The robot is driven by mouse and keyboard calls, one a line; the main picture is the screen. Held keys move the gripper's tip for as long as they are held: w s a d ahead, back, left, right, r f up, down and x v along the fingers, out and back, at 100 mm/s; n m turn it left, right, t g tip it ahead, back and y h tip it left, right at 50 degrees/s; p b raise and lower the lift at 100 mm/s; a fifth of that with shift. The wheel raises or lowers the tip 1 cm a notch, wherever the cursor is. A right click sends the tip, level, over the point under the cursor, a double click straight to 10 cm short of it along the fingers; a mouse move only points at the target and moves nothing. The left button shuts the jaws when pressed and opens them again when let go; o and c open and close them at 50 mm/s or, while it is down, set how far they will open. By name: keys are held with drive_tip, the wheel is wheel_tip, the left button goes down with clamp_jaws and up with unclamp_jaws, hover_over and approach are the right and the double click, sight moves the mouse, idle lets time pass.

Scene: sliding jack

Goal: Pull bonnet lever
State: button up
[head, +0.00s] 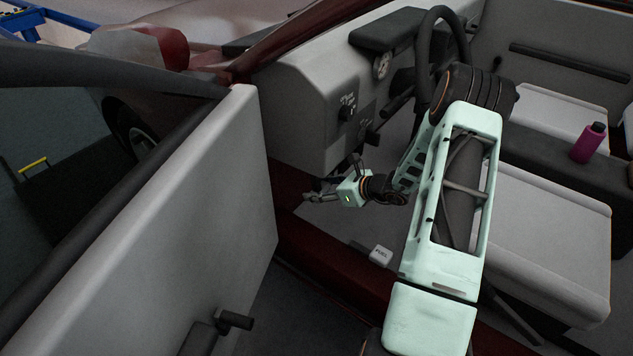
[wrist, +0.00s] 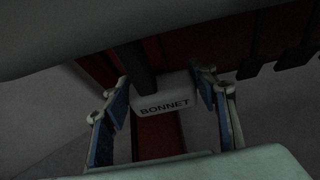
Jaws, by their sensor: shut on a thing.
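The bonnet lever (wrist: 165,105) shows in the wrist view as a pale block marked "BONNET" on a dark stem. My gripper (wrist: 162,82) has one blue-sided finger at each side of the block and is shut on it. In the head view my gripper (head: 330,180) is low in the footwell, under the left end of the dashboard. The lever itself cannot be made out there.
The open car door (head: 190,200) stands left of my arm. The dashboard (head: 305,100) and steering wheel (head: 424,70) are above and behind. A pale block marked "FUEL" (head: 381,256) is by the sill. A seat (head: 550,235) and pink bottle (head: 588,145) are right.

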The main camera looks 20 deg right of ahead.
drive_tip(key=shift+s+d+r+g+h+p, duration=0.25)
drive_tip(key=shift+s+g+p, duration=0.2)
drive_tip(key=shift+p, duration=0.25)
drive_tip(key=shift+s+d, duration=0.4)
drive_tip(key=shift+s, duration=0.1)
drive_tip(key=o, duration=1.7)
drive_tip(key=shift+r, duration=0.1)
drive_tip(key=v, duration=1.2)
drive_tip(key=shift+a+r, duration=0.15)
